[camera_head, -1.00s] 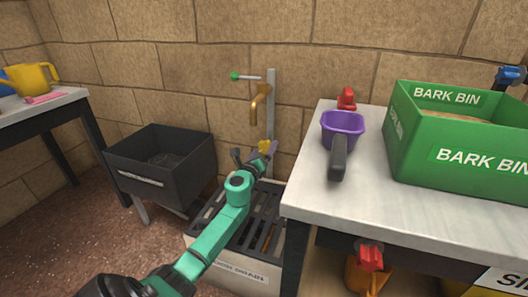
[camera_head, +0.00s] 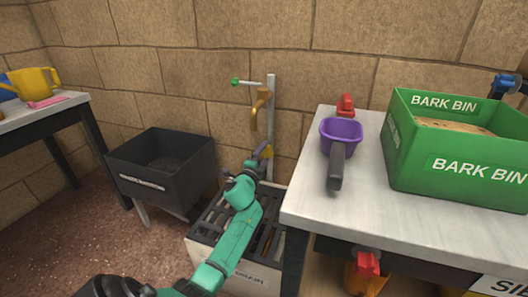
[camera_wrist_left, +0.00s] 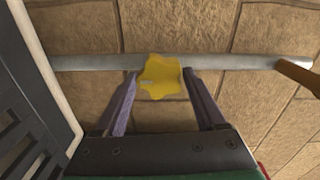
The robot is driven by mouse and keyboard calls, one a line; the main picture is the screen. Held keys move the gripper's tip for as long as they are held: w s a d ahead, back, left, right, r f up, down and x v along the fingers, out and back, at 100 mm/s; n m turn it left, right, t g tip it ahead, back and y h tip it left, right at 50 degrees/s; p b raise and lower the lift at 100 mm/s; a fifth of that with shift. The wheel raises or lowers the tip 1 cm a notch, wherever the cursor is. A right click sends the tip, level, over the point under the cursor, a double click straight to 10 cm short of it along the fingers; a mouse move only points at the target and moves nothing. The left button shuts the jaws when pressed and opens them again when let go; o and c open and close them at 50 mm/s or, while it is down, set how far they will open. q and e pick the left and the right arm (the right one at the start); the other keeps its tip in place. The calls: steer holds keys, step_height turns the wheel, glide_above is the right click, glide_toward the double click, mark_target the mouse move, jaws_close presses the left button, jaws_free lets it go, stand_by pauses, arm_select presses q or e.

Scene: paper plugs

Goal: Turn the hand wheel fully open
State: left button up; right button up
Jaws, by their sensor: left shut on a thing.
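The yellow hand wheel (camera_wrist_left: 162,77) sits on a grey metal pipe (camera_wrist_left: 90,62) against the stone wall. In the head view the wheel (camera_head: 263,150) is small and partly hidden by my gripper, below the brass spout (camera_head: 256,112). My left gripper (camera_wrist_left: 161,78) has one finger on each side of the wheel and is shut on it. In the head view the left gripper (camera_head: 257,154) reaches up to the pipe over the slatted drain box. How far the wheel is turned cannot be told. My right gripper is not in view.
The slatted drain box (camera_head: 208,222) stands under the spout, and a dark basin (camera_head: 145,170) is left of it. On the right, a table (camera_head: 385,205) holds a purple scoop (camera_head: 341,135) and a green bark bin (camera_head: 470,165). A green-knobbed rod (camera_head: 236,82) sticks out above the spout.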

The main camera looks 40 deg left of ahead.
arm_select(q)
steer(key=n+p, duration=0.1)
steer(key=n, duration=0.2)
steer(key=shift+r, duration=0.15)
steer(key=n+p, duration=0.1)
steer(key=n, duration=0.2)
steer(key=n+p, duration=0.3)
steer(key=n, duration=0.2)
steer(key=shift+n, duration=0.4)
steer(key=shift+n+p, duration=0.5)
steer(key=shift+n, duration=0.4)
steer(key=shift+f, duration=0.2)
steer(key=o, duration=1.4)
steer(key=shift+c, duration=0.2)
